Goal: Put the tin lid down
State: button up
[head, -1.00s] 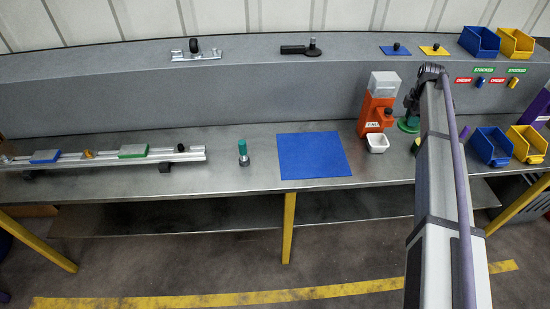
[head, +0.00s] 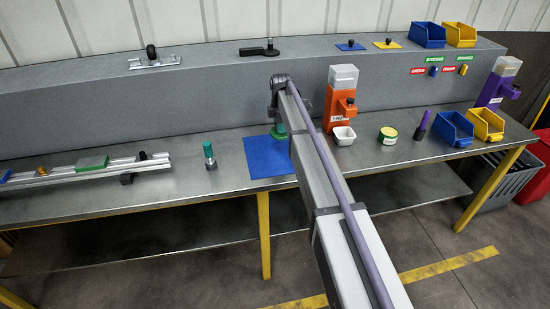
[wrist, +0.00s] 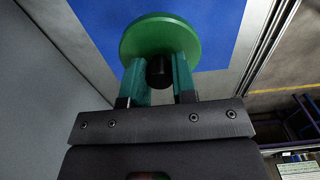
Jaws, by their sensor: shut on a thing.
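My gripper (wrist: 158,72) is shut on the black knob of the green tin lid (wrist: 152,36). The lid shows as a round green disc in the wrist view, with the blue mat (wrist: 95,20) behind it. In the head view my gripper and the lid (head: 278,131) are at the back right part of the blue mat (head: 262,158), partly hidden by my arm. I cannot tell whether the lid touches the mat.
An orange dispenser (head: 341,100) and a white bowl (head: 343,135) stand right of the mat. A green-topped bottle (head: 209,154) stands left of it, near a rail fixture (head: 130,165). A purple marker (head: 421,125) and blue and yellow bins (head: 452,129) are farther right.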

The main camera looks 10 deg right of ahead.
aim_at(280, 152)
notch_tip(280, 152, down, 10)
jog(key=b, duration=1)
jog(key=shift+f, duration=0.15)
jog(key=shift+r, duration=0.3)
jog(key=shift+f, duration=0.25)
jog(key=o, duration=0.9)
notch_tip(280, 152, up, 13)
jog(key=p, duration=1.2)
jog(key=shift+f+p, duration=0.1)
jog(key=shift+p, duration=0.25)
jog(key=s+m, duration=1.8)
jog(key=s, duration=2.3)
jog(key=shift+s+f+m, duration=0.2)
jog(key=shift+m, duration=0.1)
